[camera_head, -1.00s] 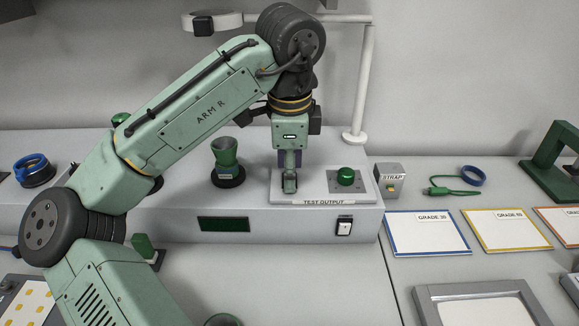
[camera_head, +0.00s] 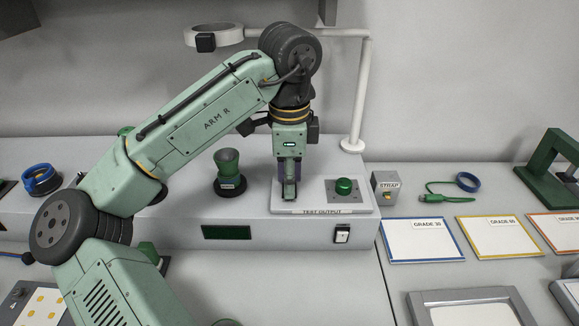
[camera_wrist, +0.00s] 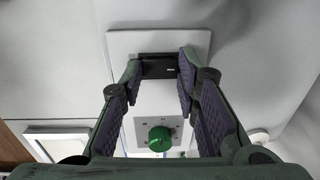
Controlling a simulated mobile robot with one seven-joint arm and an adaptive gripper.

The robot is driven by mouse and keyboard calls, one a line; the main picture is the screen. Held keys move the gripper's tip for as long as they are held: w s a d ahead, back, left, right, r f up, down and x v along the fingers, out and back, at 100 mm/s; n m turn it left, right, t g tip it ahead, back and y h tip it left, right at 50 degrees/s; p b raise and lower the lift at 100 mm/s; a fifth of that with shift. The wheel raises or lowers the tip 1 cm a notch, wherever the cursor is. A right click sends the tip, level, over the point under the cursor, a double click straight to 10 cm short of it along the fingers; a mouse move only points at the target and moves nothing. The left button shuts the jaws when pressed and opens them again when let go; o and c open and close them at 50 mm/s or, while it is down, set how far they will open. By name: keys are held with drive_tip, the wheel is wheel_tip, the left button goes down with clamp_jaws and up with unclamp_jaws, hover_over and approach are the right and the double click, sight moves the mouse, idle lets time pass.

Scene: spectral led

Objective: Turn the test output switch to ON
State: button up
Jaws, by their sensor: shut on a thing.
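The test output panel (camera_head: 355,209) is a pale plate on the grey bench unit, with its label at the front edge. A green round knob (camera_head: 343,186) sits on a grey square at its right. The knob also shows in the wrist view (camera_wrist: 160,138), clear of my fingers. My gripper (camera_head: 289,192) points down at the left part of the panel. In the wrist view its fingertips (camera_wrist: 159,72) are closed on the two sides of a black block (camera_wrist: 158,66) with a small pale mark. The head view hides this block behind the fingers.
A white rocker switch (camera_head: 341,234) and a dark green display (camera_head: 226,232) are on the unit's front. A green cup-shaped part (camera_head: 229,163) stands left of my gripper. A strap box (camera_head: 386,187) stands at the right. A white post (camera_head: 359,90) rises behind.

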drive_tip(key=o, duration=1.2)
drive_tip(key=shift+c, duration=0.2)
wheel_tip(320, 180, up, 12)
drive_tip(key=shift+s, duration=0.25)
